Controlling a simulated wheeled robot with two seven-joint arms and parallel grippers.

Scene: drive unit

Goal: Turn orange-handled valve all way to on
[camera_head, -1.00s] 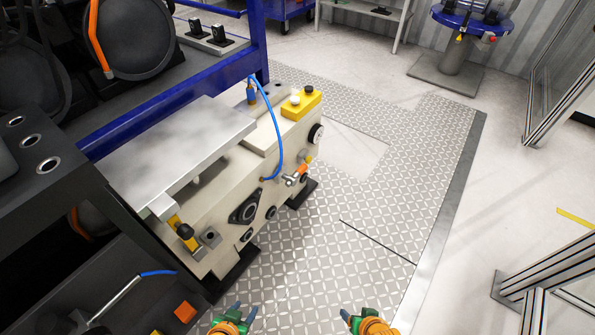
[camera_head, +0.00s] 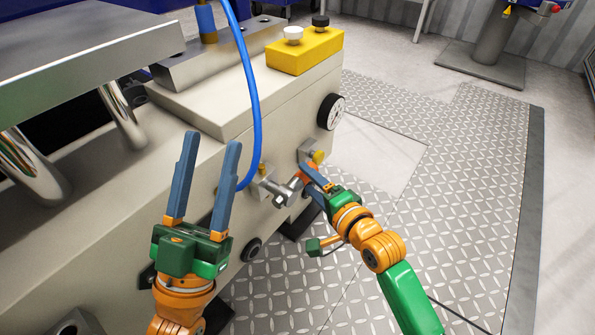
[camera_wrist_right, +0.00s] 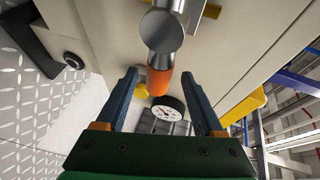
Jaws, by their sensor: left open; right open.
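The orange-handled valve (camera_head: 291,189) sits on the side of the beige drive unit, with a silver body and a short orange handle. In the right wrist view the orange handle (camera_wrist_right: 159,82) points down from the silver body, between the two blue fingers. My right gripper (camera_head: 308,176) is open with its fingers around the handle's end; I cannot tell whether they touch it. It also shows in the right wrist view (camera_wrist_right: 163,90). My left gripper (camera_head: 210,142) is open and empty, upright in front of the unit, left of the valve.
A blue hose (camera_head: 251,95) runs down to a fitting beside the valve. A round gauge (camera_head: 331,112) and a yellow button box (camera_head: 305,51) are on the unit to the right and above. A metal plate (camera_head: 85,60) juts out at left. The patterned floor (camera_head: 440,190) at right is clear.

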